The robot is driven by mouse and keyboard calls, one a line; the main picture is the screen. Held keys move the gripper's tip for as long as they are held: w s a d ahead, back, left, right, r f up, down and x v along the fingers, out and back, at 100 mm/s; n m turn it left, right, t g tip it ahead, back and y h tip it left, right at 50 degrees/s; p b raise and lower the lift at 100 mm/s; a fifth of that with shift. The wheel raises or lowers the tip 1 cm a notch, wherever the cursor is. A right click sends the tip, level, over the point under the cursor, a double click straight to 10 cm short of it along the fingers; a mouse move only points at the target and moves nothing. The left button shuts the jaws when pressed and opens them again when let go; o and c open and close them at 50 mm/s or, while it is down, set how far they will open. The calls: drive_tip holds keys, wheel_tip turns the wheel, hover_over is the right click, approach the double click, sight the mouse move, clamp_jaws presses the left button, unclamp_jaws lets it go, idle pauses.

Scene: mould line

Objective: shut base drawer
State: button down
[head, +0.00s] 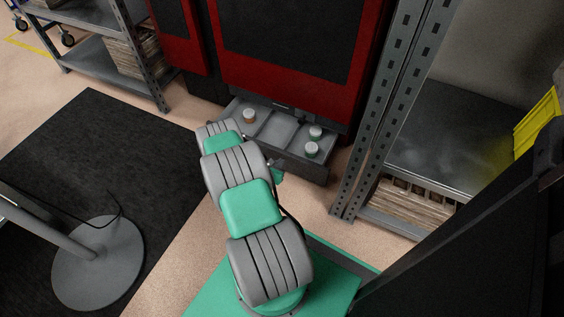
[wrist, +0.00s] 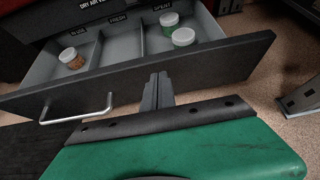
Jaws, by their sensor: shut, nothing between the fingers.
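The base drawer (head: 318,172) stands pulled out at the foot of the red machine. In the wrist view its dark front panel (wrist: 235,62) crosses the picture, with a bright bar handle (wrist: 77,109) on the left. My gripper (wrist: 157,80) is shut and empty, to the right of the handle. Its fingertips are at the front panel; I cannot tell whether they touch it. In the head view my arm hides part of the drawer front.
A white-lidded jar with brown contents (wrist: 72,58) is in the "IN USE" compartment; two jars with green contents (wrist: 183,37) are under "SPENT". "FRESH" looks empty. A metal shelf rack (head: 375,130) stands close right of the drawer. A round-based stand (head: 98,265) is at left.

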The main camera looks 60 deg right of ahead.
drive_tip(key=shift+w+d+r, duration=0.1)
drive_tip(key=shift+w+d, duration=0.05)
drive_tip(key=shift+d, duration=1.05)
drive_tip(key=shift+d+b, duration=0.1)
drive_tip(key=shift+b, duration=0.2)
